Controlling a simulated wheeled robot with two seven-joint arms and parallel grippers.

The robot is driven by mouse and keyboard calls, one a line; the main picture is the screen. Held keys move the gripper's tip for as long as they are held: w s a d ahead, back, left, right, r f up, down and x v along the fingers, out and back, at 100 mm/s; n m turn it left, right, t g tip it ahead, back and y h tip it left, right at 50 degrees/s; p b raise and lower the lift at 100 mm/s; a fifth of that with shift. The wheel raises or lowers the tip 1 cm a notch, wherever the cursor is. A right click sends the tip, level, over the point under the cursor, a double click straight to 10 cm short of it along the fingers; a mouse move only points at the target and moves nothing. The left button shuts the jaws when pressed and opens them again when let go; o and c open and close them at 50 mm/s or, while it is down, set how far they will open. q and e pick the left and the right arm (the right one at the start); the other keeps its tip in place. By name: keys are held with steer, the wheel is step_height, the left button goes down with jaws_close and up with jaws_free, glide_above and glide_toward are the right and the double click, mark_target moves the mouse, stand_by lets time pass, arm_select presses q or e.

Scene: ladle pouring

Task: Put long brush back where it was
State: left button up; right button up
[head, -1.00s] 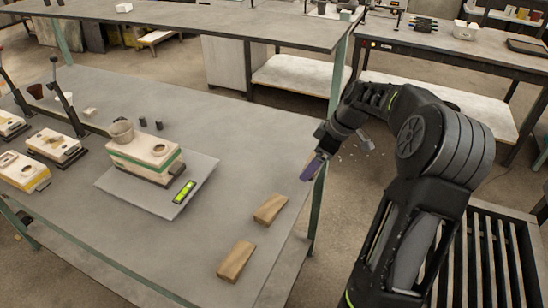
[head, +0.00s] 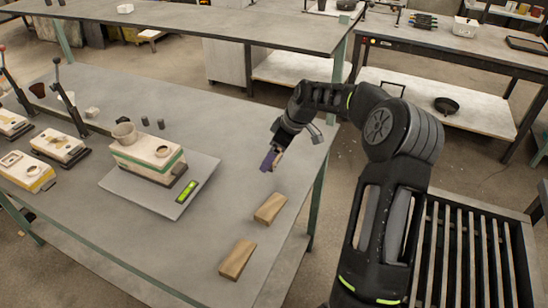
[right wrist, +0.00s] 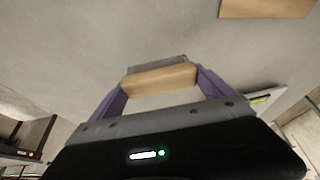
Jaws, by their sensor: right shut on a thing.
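My right gripper (head: 271,161), with purple fingers, is above the table near its back right edge. In the right wrist view its fingers (right wrist: 160,82) are shut on a tan wooden piece with a grey strip behind it, which I take to be the long brush (right wrist: 160,79). Only a small tan part of the brush (head: 279,157) shows beside the fingers in the head view. The brush is held clear of the tabletop. My left gripper is in neither view.
Two wooden blocks (head: 269,207) (head: 237,260) lie on the grey table (head: 225,115) towards its right edge. The tabletop between the scale and my gripper is clear.

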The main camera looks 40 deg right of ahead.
step_height(320, 180, down, 2)
steer(key=shift+f, duration=0.2)
steer(key=o, duration=1)
steer(key=shift+o, duration=0.2)
steer(key=shift+r, duration=0.1)
steer(key=shift+r, duration=0.15)
steer(key=b+v, duration=0.1)
steer(key=v, duration=1.1)
